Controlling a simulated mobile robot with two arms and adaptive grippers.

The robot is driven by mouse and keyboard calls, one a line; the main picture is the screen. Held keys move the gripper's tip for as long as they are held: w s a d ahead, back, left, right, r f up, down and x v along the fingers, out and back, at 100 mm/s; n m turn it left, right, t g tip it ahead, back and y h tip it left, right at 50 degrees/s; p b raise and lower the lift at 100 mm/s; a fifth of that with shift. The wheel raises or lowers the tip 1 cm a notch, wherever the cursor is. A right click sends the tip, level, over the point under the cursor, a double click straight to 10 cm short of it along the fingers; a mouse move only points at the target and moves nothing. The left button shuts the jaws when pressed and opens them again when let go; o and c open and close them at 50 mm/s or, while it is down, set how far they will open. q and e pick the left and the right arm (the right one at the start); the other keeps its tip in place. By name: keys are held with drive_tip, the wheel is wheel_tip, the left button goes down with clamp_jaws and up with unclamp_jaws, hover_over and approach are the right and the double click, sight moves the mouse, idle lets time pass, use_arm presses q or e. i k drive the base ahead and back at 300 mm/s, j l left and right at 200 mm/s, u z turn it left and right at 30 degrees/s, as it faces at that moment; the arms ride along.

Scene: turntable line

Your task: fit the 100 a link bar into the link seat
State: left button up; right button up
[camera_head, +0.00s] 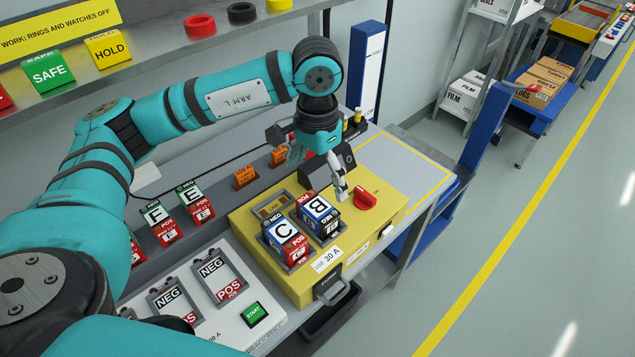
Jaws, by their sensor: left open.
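My left gripper (318,176) is open, its fingers spread over the back of the yellow box (390,190). No link bar shows between its fingers. Two orange pieces, which look like link bars, stand in the grey rack behind the box: one at the left (244,177) and one at the right (278,157), close to the left finger. Their ratings are too small to read. The link seat (270,208), marked with small lettering, is a framed recess at the box's back left corner. It looks empty. My right gripper is not in view.
Blocks C (285,241) and B (318,217) sit in the yellow box beside a red knob (364,200). A black sloped housing (330,168) stands by the gripper. Blocks F (160,223) and E (195,203) stand in the rack. A white panel (220,318) lies front left.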

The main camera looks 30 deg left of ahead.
sight(359, 232)
drive_tip(key=k+l, duration=0.65)
drive_tip(key=k, duration=0.25)
